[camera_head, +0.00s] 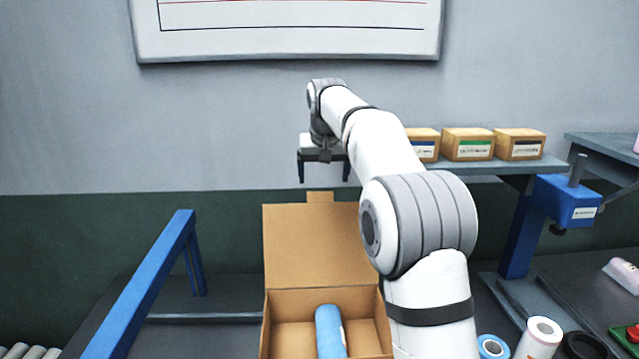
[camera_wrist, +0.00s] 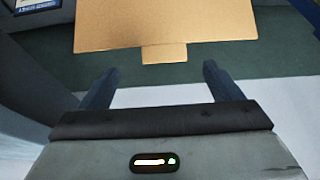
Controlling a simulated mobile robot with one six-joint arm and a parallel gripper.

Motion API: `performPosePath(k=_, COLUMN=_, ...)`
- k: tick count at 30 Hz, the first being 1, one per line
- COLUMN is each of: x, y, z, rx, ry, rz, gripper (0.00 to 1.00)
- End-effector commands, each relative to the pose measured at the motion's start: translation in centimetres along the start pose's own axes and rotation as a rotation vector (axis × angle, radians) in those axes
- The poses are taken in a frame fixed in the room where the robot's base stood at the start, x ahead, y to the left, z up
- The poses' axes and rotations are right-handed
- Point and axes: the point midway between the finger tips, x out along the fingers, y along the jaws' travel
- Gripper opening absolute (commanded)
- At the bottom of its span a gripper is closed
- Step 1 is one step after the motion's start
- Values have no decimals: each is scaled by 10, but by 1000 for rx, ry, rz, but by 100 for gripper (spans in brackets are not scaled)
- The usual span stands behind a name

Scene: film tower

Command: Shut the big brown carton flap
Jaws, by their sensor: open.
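The big brown carton (camera_head: 285,306) stands open at the bottom centre of the head view. Its flap (camera_head: 300,245) is raised upright at the back, with a small tab (camera_head: 320,197) on its top edge. A blue roll (camera_head: 329,330) lies inside the carton. My gripper (camera_head: 324,178) is open and empty, above the flap's top edge, pointing down. In the wrist view the flap (camera_wrist: 165,22) and its tab (camera_wrist: 165,53) lie beyond the open fingers of my gripper (camera_wrist: 160,82), not touching them. My arm hides the flap's right edge in the head view.
Small labelled boxes (camera_head: 467,144) stand on a shelf (camera_head: 480,165) at the right. A blue frame (camera_head: 145,285) stands left of the carton. A white roll (camera_head: 541,335) and other rolls stand at the lower right. A wall board (camera_head: 290,30) hangs behind.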

Motion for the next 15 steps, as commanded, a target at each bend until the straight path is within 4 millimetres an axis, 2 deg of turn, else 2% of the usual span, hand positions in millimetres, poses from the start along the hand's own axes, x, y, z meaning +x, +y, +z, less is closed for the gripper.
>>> performPosePath(k=3, x=1, y=-6, z=-13, rx=1, ry=8, rz=-1, gripper=85)
performPosePath(k=7, x=10, y=-7, z=-15, rx=2, ry=8, rz=-1, gripper=85)
performPosePath(k=15, x=53, y=-6, z=-14, rx=2, ry=7, rz=-1, gripper=85)
